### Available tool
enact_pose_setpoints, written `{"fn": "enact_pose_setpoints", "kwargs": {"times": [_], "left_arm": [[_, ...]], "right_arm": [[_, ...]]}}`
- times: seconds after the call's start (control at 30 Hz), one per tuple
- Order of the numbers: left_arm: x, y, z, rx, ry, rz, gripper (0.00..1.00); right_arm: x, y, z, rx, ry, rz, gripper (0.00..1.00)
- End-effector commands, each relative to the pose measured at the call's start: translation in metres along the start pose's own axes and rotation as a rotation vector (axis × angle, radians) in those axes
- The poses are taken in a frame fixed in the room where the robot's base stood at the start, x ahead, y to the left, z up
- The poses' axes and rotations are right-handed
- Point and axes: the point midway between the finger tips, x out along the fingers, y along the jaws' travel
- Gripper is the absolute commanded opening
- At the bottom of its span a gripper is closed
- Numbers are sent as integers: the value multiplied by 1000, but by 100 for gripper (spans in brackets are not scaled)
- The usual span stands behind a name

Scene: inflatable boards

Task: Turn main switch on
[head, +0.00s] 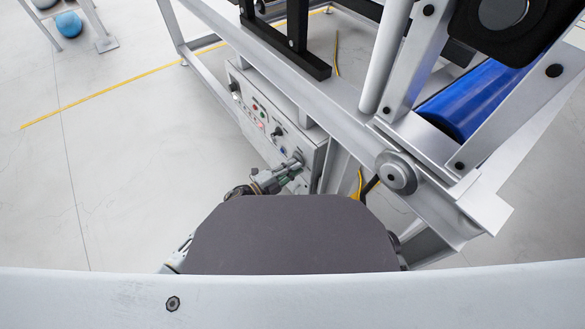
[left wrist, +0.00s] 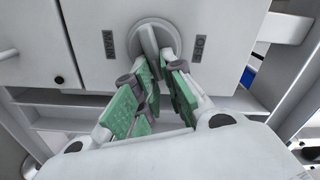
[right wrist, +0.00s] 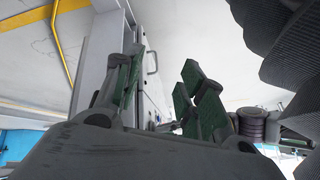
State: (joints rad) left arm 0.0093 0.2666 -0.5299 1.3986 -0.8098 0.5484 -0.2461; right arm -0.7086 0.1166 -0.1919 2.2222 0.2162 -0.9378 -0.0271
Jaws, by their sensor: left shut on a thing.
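The main switch is a round grey rotary knob (left wrist: 152,38) with a raised grip bar, on a light grey panel (left wrist: 75,20). In the head view my left gripper (head: 290,172) is at the lower end of the control box (head: 268,115). My right gripper (right wrist: 160,85) shows only in the right wrist view, fingers apart and empty.
The control box carries several small buttons and lamps, under a grey machine frame (head: 335,105). A blue roller (head: 475,98) lies at the right. A yellow line (head: 110,90) crosses the open floor at left. My own body hides the lower middle.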

Motion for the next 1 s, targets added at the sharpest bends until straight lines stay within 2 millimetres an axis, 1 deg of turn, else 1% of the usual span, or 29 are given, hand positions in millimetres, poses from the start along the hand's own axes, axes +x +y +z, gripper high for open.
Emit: {"fn": "enact_pose_setpoints", "kwargs": {"times": [0.17,0.3,0.5,0.7,1.0], "left_arm": [[-1,6,1,134,0,1,0],[-1,8,1,224,-1,1,0],[-1,10,2,312,-1,2,0],[-1,10,2,351,0,2,0],[-1,10,2,358,0,3,0]], "right_arm": [[12,2,5,14,31,-9,40],[20,3,12,22,38,-14,40],[22,2,18,23,34,-20,40],[22,2,17,19,39,-22,40],[22,3,14,15,45,-22,40]]}}
